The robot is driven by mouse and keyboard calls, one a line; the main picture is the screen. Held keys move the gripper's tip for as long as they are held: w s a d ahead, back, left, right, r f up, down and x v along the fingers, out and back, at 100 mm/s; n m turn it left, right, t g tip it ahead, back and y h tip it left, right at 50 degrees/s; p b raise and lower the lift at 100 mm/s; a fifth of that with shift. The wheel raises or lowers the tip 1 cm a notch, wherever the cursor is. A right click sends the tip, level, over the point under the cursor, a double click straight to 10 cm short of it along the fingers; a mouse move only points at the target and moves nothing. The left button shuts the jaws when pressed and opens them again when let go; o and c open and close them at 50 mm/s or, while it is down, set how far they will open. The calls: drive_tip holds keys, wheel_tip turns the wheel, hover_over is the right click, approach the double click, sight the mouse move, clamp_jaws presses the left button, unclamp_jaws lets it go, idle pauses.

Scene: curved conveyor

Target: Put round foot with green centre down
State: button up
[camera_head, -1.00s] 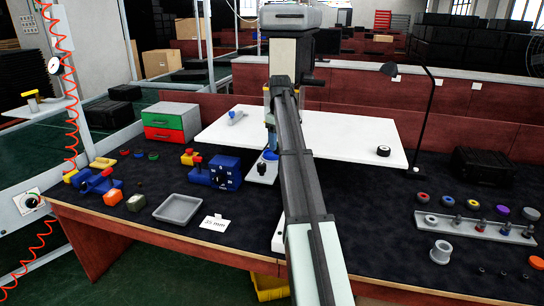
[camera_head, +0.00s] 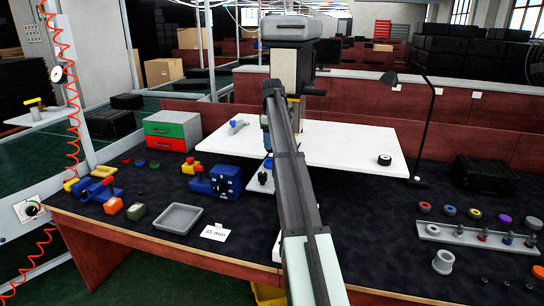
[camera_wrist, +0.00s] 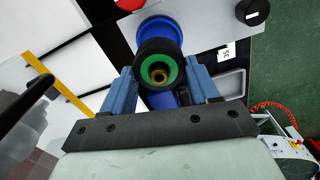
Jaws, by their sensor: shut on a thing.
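The round foot with green centre (camera_wrist: 160,71) is a black ring with a green inside and a brass-coloured hole. In the wrist view it sits between the two blue fingers of my gripper (camera_wrist: 160,82), which is shut on it. A blue round part (camera_wrist: 158,30) shows just beyond the foot; I cannot tell whether they touch. In the head view my gripper (camera_head: 267,145) is over the front left part of the white board (camera_head: 335,148), mostly hidden by my arm, and the foot cannot be made out there.
Another black round foot (camera_head: 384,160) stands at the board's right. A grey handle-like part (camera_head: 236,127) lies at its left. A blue block (camera_head: 222,182), a grey tray (camera_head: 180,218) and a card (camera_head: 216,233) are at the left. A rack (camera_head: 475,238) of small parts is at the right.

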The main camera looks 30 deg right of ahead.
drive_tip(key=shift+f, duration=3)
drive_tip(key=shift+f, duration=0.1)
drive_tip(key=o, duration=1.1)
drive_tip(key=shift+c, duration=0.2)
wheel_tip(320, 180, up, 12)
drive_tip(key=shift+r, duration=0.15)
